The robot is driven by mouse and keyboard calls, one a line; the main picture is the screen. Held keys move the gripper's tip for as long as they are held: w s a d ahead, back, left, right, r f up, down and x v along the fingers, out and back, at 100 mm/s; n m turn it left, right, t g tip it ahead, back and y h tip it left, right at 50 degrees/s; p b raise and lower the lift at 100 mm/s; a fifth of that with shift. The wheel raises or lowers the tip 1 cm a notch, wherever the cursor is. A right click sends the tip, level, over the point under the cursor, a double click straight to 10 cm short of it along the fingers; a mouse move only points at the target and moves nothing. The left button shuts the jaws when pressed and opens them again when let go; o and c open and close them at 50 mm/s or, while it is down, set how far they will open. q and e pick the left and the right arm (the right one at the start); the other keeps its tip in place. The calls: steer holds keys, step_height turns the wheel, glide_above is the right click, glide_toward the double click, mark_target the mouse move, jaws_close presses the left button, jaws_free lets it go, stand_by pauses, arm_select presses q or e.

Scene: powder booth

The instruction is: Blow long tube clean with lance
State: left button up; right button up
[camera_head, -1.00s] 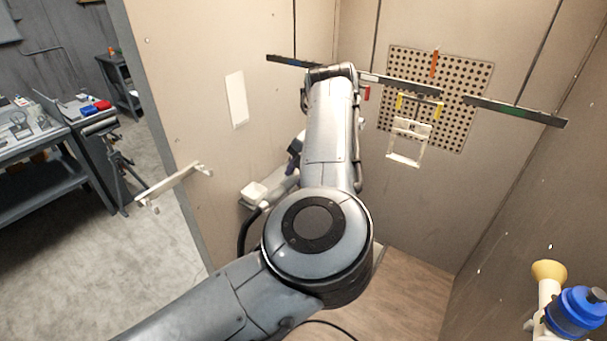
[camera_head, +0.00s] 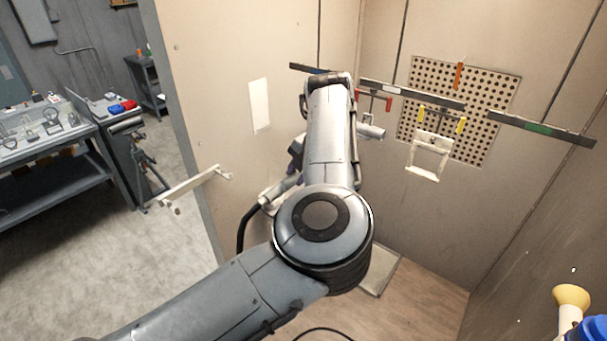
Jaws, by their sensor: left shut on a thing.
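My left arm comes in from the lower left and covers the middle of the view. Its gripper (camera_head: 297,153) shows only in part, as dark and purple pieces behind the forearm; its fingertips are hidden. Just below is a pale, slim piece (camera_head: 287,188) with a black hose (camera_head: 243,232), which looks like the lance; it is shut in the gripper as far as I can tell. A pale grey round end (camera_head: 371,132), perhaps the long tube, sticks out right of the forearm below a red hook (camera_head: 375,101). The rest of it is hidden. My right gripper is not in view.
Dark hanging rails (camera_head: 410,94) cross the booth. A white frame (camera_head: 428,156) hangs from yellow hooks before a perforated panel (camera_head: 487,115). A white bracket (camera_head: 195,186) stands out at the left wall's edge. A blue-topped device (camera_head: 592,331) is lower right.

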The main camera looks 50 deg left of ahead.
arm_select(q)
steer(key=shift+s+a+p, duration=0.25)
steer(key=shift+a+p, duration=0.2)
steer(key=shift+a, duration=1)
steer(key=shift+s+a+p, duration=0.2)
steer(key=shift+a+p, duration=0.2)
steer(key=shift+a, duration=1.05)
steer(key=s+d+b, duration=0.1)
steer(key=s+b, duration=0.7)
steer(key=s, duration=0.5)
steer(key=shift+d, duration=0.3)
steer(key=shift+o, duration=0.8)
jaws_close()
